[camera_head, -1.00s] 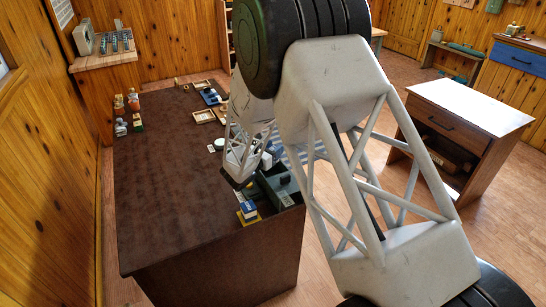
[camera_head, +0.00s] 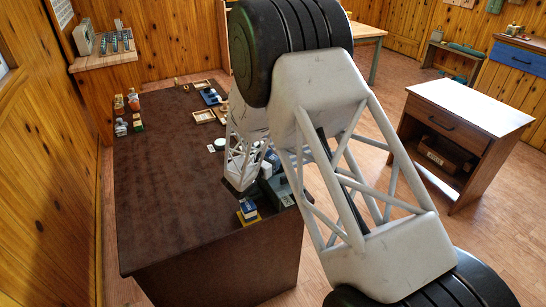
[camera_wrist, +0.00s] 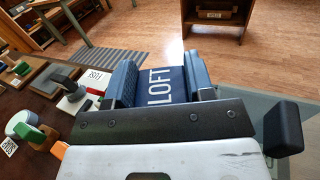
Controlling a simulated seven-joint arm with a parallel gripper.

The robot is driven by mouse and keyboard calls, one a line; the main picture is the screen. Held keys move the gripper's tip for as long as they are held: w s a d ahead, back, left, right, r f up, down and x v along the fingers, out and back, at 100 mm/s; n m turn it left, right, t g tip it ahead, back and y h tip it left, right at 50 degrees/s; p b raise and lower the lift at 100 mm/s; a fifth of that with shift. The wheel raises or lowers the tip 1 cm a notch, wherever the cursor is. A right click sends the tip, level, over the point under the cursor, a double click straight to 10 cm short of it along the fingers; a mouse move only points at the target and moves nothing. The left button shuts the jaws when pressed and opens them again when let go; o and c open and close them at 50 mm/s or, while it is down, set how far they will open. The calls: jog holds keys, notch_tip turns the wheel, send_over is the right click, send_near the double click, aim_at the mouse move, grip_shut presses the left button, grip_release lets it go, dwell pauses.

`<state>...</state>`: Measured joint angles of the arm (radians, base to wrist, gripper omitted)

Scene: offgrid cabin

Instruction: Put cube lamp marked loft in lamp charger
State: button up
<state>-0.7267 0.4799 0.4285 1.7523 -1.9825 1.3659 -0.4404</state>
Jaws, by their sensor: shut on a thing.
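The cube lamp marked LOFT (camera_wrist: 167,88) is dark blue with white lettering. In the wrist view it sits between the two blue-grey fingers of my gripper (camera_wrist: 160,80), which is shut on it. In the head view my gripper (camera_head: 238,188) is over the near right part of the dark brown table, and the lamp cannot be made out there. I cannot tell for certain which thing is the lamp charger. A dark green-grey block (camera_head: 282,190) stands close to the right of my gripper, partly hidden by the arm.
A blue-and-white box on a yellow base (camera_head: 248,211) stands just in front of my gripper.

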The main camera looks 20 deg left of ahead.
jog(key=shift+f, duration=0.5)
jog(key=o, duration=1.1)
jog(key=shift+f, duration=0.1)
jog(key=shift+o, duration=0.2)
jog(key=shift+d+f, duration=0.1)
jog(key=shift+s, duration=0.1)
jog(key=shift+r, duration=0.6)
jog(key=v, duration=1.2)
jog(key=shift+r, duration=0.25)
